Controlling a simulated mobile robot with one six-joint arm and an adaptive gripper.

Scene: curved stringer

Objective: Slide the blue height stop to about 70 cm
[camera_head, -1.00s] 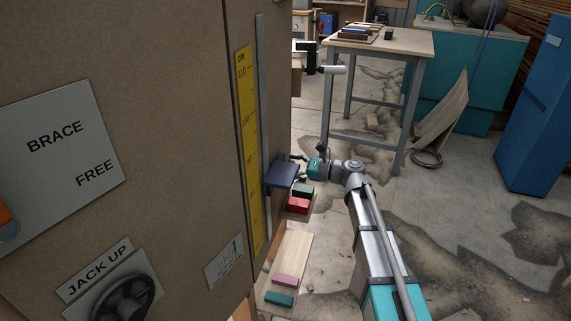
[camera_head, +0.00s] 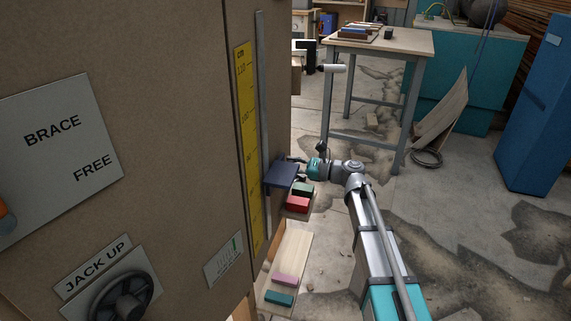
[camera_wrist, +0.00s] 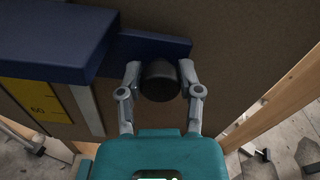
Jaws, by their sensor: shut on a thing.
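The blue height stop (camera_head: 281,174) is a dark blue block on a vertical grey rail beside a yellow cm scale (camera_head: 247,130). In the wrist view the stop (camera_wrist: 45,40) fills the upper left, and the scale (camera_wrist: 35,95) shows a 60 mark just below it. My gripper (camera_head: 297,160) is at the stop's right side in the head view. In the wrist view my gripper (camera_wrist: 160,85) has its fingers closed on a round black knob (camera_wrist: 159,80) in front of the blue piece. The exact reading at the stop cannot be told.
A wooden board (camera_head: 290,255) with pink and teal blocks is lower down. A table (camera_head: 380,43) stands behind; a wooden post (camera_wrist: 275,98) is right in the wrist view.

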